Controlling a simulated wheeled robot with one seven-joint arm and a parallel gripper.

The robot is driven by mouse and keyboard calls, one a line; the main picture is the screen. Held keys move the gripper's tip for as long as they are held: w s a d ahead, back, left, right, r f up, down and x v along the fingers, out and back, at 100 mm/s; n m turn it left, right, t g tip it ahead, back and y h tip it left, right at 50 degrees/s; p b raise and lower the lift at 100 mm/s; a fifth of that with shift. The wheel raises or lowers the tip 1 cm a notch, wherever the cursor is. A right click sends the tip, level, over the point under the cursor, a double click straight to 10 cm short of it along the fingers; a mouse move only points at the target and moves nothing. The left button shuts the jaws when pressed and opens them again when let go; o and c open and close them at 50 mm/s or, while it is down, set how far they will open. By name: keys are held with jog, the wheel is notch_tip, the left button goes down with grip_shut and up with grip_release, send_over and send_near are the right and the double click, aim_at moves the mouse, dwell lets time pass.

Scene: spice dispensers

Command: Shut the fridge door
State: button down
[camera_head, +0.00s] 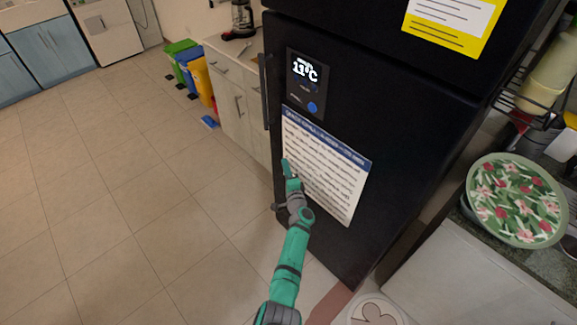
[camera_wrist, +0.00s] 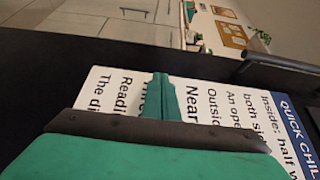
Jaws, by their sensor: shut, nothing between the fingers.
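The black fridge (camera_head: 400,120) stands in the middle of the head view. Its lower door (camera_head: 345,115) carries a dark handle (camera_head: 265,92) on its left edge, a display reading about 11°C (camera_head: 305,82) and a white sheet with a blue header (camera_head: 325,170). The door looks flush with the body; I see no clear gap, though its far edge is partly hidden. My gripper (camera_head: 290,170) is shut and empty, in front of the sheet's left part. In the wrist view, the shut fingers (camera_wrist: 163,95) overlap the sheet (camera_wrist: 215,110), and the handle (camera_wrist: 275,70) is at upper right. I cannot tell whether they touch.
A counter with drawers (camera_head: 232,85) stands left of the fridge, with green, blue and yellow bins (camera_head: 200,82) beyond it. A counter (camera_head: 470,285) with a floral green plate (camera_head: 518,200) is at right. A round white lid (camera_head: 375,312) is at the bottom. The tiled floor at left is clear.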

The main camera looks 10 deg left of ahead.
jog(key=shift+w+d+r, duration=0.2)
jog(key=shift+w+d, duration=0.15)
jog(key=shift+r, duration=0.1)
jog(key=shift+s+a, duration=0.15)
jog(key=shift+a, duration=0.15)
jog(key=s+a, duration=0.8)
jog(key=s, duration=0.3)
jog(key=shift+s+a+f, duration=0.15)
jog(key=shift+a+f, duration=0.2)
